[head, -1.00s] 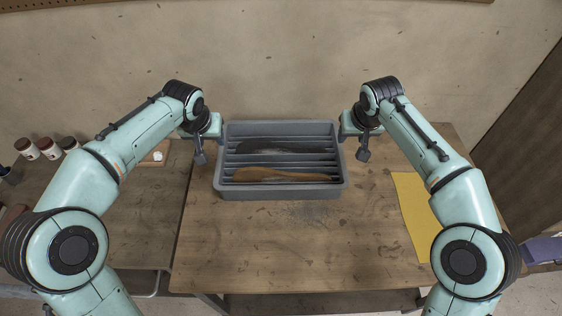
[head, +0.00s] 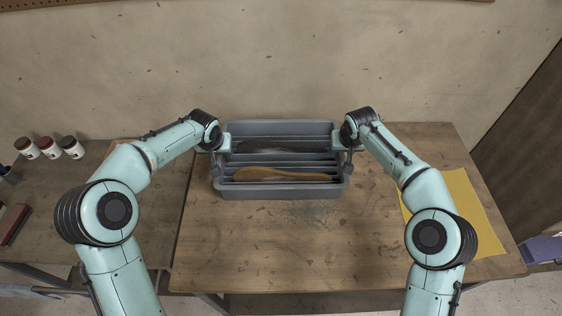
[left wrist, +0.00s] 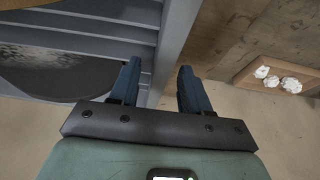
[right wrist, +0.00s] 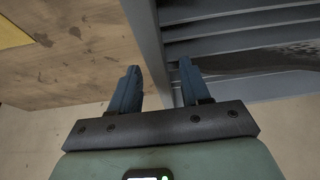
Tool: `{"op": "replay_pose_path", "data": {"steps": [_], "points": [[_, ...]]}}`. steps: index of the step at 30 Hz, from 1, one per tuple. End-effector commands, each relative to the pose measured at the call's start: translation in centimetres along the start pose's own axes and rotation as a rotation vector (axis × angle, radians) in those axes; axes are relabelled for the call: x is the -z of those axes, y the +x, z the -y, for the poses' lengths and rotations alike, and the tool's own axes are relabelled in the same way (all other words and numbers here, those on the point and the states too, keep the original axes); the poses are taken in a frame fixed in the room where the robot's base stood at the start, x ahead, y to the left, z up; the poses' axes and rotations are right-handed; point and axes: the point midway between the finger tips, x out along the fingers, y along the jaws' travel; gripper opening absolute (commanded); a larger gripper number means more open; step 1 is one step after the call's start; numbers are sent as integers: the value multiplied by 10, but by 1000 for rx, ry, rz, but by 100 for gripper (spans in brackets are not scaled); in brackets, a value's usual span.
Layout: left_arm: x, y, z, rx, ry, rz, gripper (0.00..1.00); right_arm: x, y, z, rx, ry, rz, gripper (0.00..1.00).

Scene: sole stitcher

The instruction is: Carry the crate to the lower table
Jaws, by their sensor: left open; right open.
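The grey crate (head: 280,192) sits near the back of the wooden table. It has several slats inside, a brown sole-shaped piece (head: 270,174) at the front and a dark one (head: 265,147) behind it. My left gripper (head: 226,160) is at the crate's left wall; in the left wrist view its open fingers (left wrist: 160,82) stand either side of the wall's rim. My right gripper (head: 343,162) is at the right wall, its open fingers (right wrist: 160,80) likewise either side of the rim. Neither is closed on the wall.
A second table (head: 95,220), seemingly lower, adjoins on the left, with several jars (head: 48,147) at its back. A wooden tray with white lumps (left wrist: 278,78) shows in the left wrist view. A yellow sheet (head: 470,205) lies right. The table front is clear. A wall stands behind.

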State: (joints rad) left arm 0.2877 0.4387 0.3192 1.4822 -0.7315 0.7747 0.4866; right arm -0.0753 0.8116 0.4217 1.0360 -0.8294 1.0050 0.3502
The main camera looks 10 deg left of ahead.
Motion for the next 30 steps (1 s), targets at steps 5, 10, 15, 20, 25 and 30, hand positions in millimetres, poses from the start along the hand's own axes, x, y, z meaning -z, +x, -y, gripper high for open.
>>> {"op": "replay_pose_path", "data": {"steps": [5,10,15,20,25,30], "points": [[0,0,0,0,0,-1,47,0,0,0,0,0,0,47],[0,0,0,0,0,-1,0,0,0,0,0,0,0,0],[0,0,0,0,0,0,0,0,0,0,0,0,0,0],[1,-2,0,0,0,-4,0,1,-2,0,0,0,-3,0],[6,-8,-1,-1,0,-8,0,6,-8,-1,-1,-1,-7,0],[20,-24,-2,-3,-1,-19,0,20,-26,-2,-3,-2,-18,0]]}}
